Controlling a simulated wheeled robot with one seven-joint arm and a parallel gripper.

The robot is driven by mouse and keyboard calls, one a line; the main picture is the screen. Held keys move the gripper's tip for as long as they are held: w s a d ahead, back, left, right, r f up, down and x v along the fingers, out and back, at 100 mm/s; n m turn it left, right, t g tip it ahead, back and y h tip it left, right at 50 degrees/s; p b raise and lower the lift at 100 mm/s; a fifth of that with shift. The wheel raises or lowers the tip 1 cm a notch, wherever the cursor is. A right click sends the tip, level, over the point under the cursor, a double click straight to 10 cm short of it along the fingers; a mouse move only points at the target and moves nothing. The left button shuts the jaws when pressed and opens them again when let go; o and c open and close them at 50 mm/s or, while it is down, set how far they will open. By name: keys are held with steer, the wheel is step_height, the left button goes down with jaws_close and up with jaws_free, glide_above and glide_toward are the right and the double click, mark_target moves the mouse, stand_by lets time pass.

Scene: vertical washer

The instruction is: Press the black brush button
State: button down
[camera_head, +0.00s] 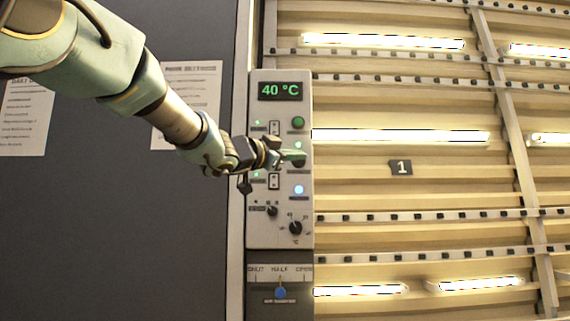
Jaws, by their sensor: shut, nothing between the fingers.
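The grey control panel (262,100) stands upright in the middle of the head view. My gripper (292,157) is shut and empty, reaching in from the upper left. A green button (299,122) sits above and a lit pale blue button (299,190) below. No button is clearly readable as the black brush button; the labels are too small, and it may be behind my gripper.
A green display (280,91) reads 40 °C. Two black knobs (296,228) are low on the panel, with a blue knob (280,293) below under a shut-half-open scale. Ribbed washer wall with lights and a "1" plate (401,168) fills the right. A dark wall with papers (190,100) is left.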

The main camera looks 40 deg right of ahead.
mark_target(299, 161)
steer(key=shift+s+r, duration=0.2)
steer(key=shift+r, duration=0.05)
steer(key=w+d+p, duration=0.4)
steer(key=w+d, duration=0.1)
steer(key=w, duration=0.2)
steer(key=shift+d, duration=0.35)
stand_by(0.4)
stand_by(1.7)
steer(key=shift+w+d+p, duration=0.25)
steer(key=shift+p, duration=0.3)
